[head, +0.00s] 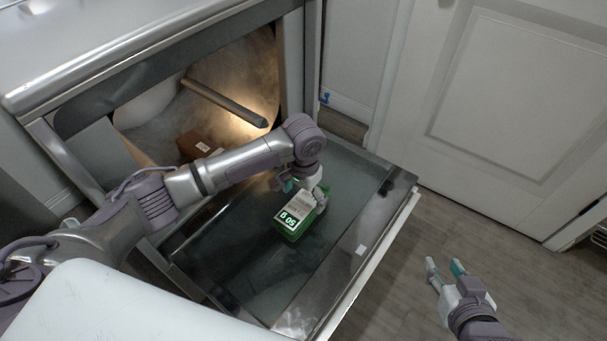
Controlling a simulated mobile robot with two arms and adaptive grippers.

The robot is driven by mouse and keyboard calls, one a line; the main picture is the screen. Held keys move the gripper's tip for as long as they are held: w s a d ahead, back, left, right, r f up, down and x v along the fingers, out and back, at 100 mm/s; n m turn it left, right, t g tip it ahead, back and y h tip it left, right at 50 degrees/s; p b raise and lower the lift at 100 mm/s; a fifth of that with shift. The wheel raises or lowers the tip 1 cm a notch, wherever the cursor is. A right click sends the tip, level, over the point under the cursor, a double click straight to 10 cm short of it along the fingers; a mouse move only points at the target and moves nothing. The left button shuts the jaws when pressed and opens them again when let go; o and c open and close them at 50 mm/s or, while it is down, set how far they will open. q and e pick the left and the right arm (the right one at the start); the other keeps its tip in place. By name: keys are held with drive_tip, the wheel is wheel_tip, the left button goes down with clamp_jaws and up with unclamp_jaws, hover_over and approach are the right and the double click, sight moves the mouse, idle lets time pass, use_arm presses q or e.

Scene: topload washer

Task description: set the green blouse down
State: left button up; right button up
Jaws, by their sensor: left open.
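I see no blouse-like cloth; the green thing in the head view is a small box-shaped item (290,224) with a pale printed label on top. It rests on the dark glass inner face of the lowered door (345,235). My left gripper (304,190) is at the far end of the green item, its fingers spread and partly hidden by its own wrist. I cannot tell whether the fingers touch the item. My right gripper (446,268) is open and empty, over the floor to the right of the door.
The appliance cavity (235,75) is open and lit, with a brown box (195,146) inside and a metal bar (225,102) jutting forward. A small white tag (360,250) lies near the door's outer edge. A white panelled door (510,95) stands at right; the wooden floor (400,290) is clear.

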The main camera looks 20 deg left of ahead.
sight(304, 203)
use_arm(q)
wheel_tip(304, 203, up, 4)
drive_tip(key=shift+r+p, duration=0.2)
drive_tip(key=shift+p, duration=0.45)
wheel_tip(304, 203, up, 4)
drive_tip(key=p, duration=0.1)
drive_tip(key=s+d+f+m+t+h, duration=0.1)
drive_tip(key=s+d+f+h, duration=0.15)
drive_tip(key=s, duration=0.35)
drive_tip(key=s+d+f+t+h, duration=0.1)
drive_tip(key=s+d+f, duration=0.1)
drive_tip(key=s+d, duration=0.3)
drive_tip(key=s+a+n+t+y, duration=0.1)
drive_tip(key=s+a+n+y, duration=0.2)
drive_tip(key=s+a, duration=1)
drive_tip(key=shift+s+a+t, duration=0.15)
drive_tip(key=shift+s+t, duration=0.15)
drive_tip(key=shift+s, duration=0.35)
use_arm(e)
drive_tip(key=s+d+f+g+h, duration=0.1)
drive_tip(key=s+d+f+g, duration=0.1)
drive_tip(key=s, duration=0.3)
drive_tip(key=s+d+f+g+h, duration=0.1)
drive_tip(key=s+d+f+g, duration=0.1)
drive_tip(key=s+g, duration=0.3)
drive_tip(key=shift+s+f, duration=0.5)
drive_tip(key=shift+s, duration=0.3)
use_arm(q)
drive_tip(key=shift+s, duration=0.1)
